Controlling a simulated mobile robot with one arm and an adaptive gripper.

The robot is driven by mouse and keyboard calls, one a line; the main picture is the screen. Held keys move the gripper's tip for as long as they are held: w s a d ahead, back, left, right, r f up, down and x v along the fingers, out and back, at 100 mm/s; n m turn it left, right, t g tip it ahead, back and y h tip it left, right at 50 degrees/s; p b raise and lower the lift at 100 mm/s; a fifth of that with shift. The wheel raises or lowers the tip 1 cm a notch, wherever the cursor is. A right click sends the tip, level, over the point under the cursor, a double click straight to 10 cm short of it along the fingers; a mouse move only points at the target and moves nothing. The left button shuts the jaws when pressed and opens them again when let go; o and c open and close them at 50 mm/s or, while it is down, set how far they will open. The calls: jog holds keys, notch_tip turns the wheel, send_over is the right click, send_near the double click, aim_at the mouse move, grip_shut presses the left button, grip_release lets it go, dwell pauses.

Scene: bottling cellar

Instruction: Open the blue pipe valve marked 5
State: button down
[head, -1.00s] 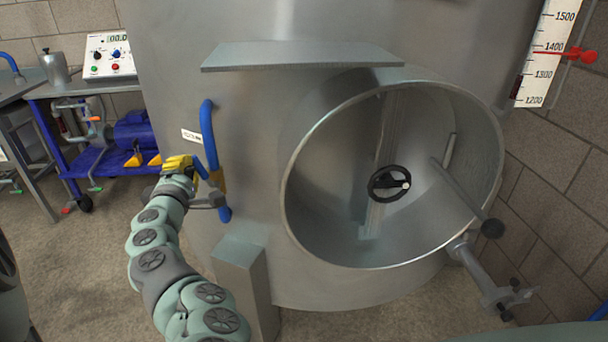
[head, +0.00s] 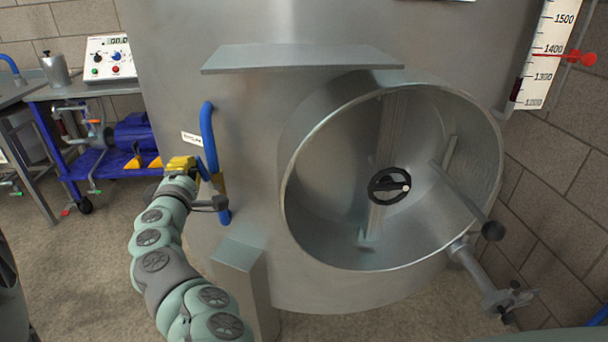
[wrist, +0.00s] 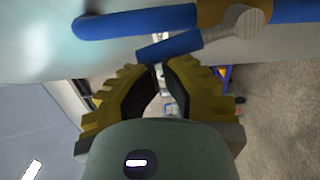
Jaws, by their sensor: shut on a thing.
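The blue pipe (head: 208,135) runs upright on the front of the steel tank, with a brass-coloured valve body (head: 219,183) in it. The pipe (wrist: 125,22) and valve body (wrist: 222,12) also show at the top of the wrist view. The valve's blue lever (wrist: 170,45) stands at a slight angle to the pipe. My gripper (head: 184,164) is at the lever, left of the pipe. In the wrist view my yellow fingers (wrist: 160,67) are closed on the lever near its end. A small white label (head: 191,138) is beside the pipe; its marking is unreadable.
The tank's round open hatch (head: 330,170) with a black handwheel (head: 389,186) is to the right. A steel ledge (head: 300,57) juts out above. A steel box post (head: 240,262) stands below the pipe. A blue pump cart (head: 120,155) is at left.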

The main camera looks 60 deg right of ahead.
jog(key=shift+s+d+r+m, duration=0.1)
jog(key=shift+s+d+m, duration=0.4)
jog(key=shift+m, duration=0.2)
dwell(1.5)
jog(key=shift+a, duration=0.1)
dwell(0.6)
jog(key=s+a, duration=0.3)
jog(key=a, duration=0.8)
jog(key=shift+s+f+b, duration=0.25)
jog(key=shift+b, duration=0.2)
jog(key=shift+a, duration=0.1)
